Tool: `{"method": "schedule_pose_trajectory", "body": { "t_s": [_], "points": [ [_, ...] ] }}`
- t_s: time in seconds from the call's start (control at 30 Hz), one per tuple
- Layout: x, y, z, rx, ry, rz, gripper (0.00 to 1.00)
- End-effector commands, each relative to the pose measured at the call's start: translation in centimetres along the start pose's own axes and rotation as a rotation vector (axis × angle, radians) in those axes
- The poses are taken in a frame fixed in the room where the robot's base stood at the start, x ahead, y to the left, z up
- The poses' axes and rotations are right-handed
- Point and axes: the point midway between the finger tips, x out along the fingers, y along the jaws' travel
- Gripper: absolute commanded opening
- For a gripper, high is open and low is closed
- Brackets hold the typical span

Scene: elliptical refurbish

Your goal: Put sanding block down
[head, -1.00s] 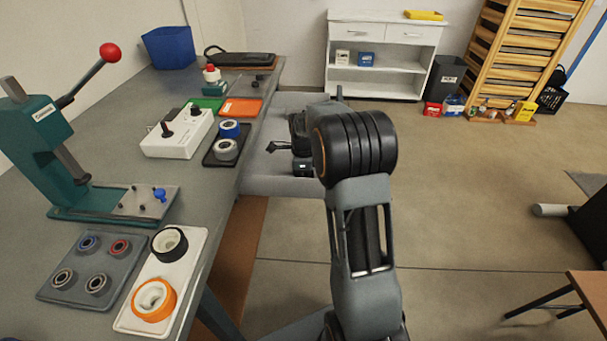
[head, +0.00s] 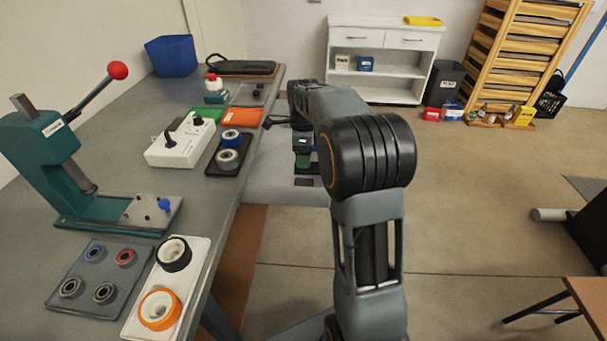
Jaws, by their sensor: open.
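My gripper (head: 302,146) points down over a grey surface beside the bench and is open. Its fingers are small and partly hidden by my arm. A small green block-like thing (head: 303,161) shows just below it, perhaps the sanding block; I cannot tell for sure, nor whether it touches the fingers. A dark flat patch (head: 306,182) lies in front of it on the grey surface.
The bench (head: 120,215) at left carries a teal press (head: 45,150), a white switch box (head: 180,146), a black tray (head: 215,168) with rings, green and orange trays, and a white tray (head: 140,322). Open floor lies right.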

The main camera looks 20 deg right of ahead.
Motion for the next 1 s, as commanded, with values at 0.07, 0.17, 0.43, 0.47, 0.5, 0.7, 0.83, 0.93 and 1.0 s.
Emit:
{"method": "schedule_pose_trajectory", "body": {
  "t_s": [0.07, 0.17, 0.43, 0.47, 0.5, 0.7, 0.83, 0.93, 1.0],
  "points": [
    [-0.9, 1.4, 0.3, -0.112, -0.004, -0.016, 0.69],
    [-1.9, 4.5, 0.7, -0.365, -0.006, -0.05, 0.69],
    [-2.1, 15.2, 0.7, -1.247, 0.039, -0.167, 0.69],
    [-1.8, 16.2, 0.6, -1.334, 0.048, -0.179, 0.69],
    [-1.5, 17.5, 0.4, -1.444, 0.061, -0.192, 0.69],
    [0.2, 21.9, -0.4, -1.846, 0.123, -0.24, 0.69],
    [0.9, 23.2, -0.6, -1.973, 0.147, -0.253, 0.69],
    [1.1, 23.6, -0.7, -2.01, 0.154, -0.257, 0.69],
    [1.2, 23.6, -0.7, -2.017, 0.155, -0.257, 0.69]
  ]
}}
